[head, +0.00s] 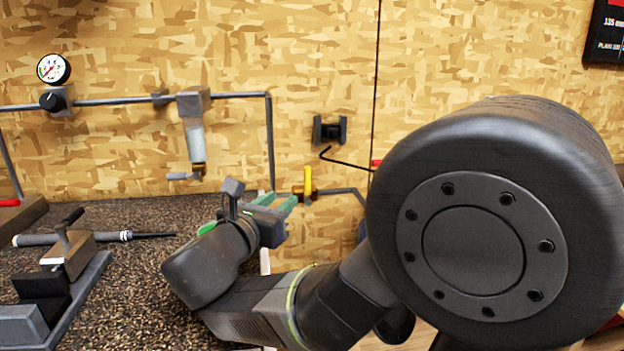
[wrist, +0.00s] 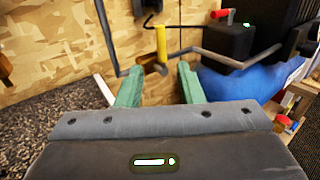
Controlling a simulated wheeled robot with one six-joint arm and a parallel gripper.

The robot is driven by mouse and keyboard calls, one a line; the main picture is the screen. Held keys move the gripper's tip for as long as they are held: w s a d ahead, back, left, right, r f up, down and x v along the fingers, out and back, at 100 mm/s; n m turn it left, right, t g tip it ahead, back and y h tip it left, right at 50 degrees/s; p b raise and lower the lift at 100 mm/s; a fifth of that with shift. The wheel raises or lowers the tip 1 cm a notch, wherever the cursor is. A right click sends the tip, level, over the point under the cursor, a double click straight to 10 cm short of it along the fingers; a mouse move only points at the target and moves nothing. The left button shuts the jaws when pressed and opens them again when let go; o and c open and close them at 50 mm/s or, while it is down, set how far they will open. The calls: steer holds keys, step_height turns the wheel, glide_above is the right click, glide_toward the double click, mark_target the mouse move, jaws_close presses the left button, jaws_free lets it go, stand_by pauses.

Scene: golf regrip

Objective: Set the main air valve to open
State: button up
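The main air valve has a yellow lever (head: 308,181) on a brass body (head: 299,193), set in the grey pipe low on the wooden wall. The lever stands upright, crosswise to the pipe run. In the wrist view the yellow lever (wrist: 161,44) also points up, above the brass body (wrist: 156,68). My gripper (head: 281,201) is just left of and in front of the valve in the head view. In the wrist view my gripper (wrist: 160,70) is open, its two green fingers apart with the brass body between and beyond the tips. No contact is visible.
A pressure gauge (head: 53,69) and an air filter (head: 194,130) sit on the pipe at left. A black wall bracket (head: 329,129) is above the valve. A vise (head: 66,255) with a club grip is on the bench. A blue object (wrist: 245,82) lies right of my fingers.

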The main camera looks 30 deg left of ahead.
mark_target(306, 180)
steer(key=w, duration=0.4)
steer(key=w+a+b, duration=0.1)
steer(key=w, duration=0.8)
steer(key=shift+w+a+b, duration=0.1)
steer(key=shift+a+b, duration=0.05)
steer(key=shift+b, duration=0.15)
jaws_close()
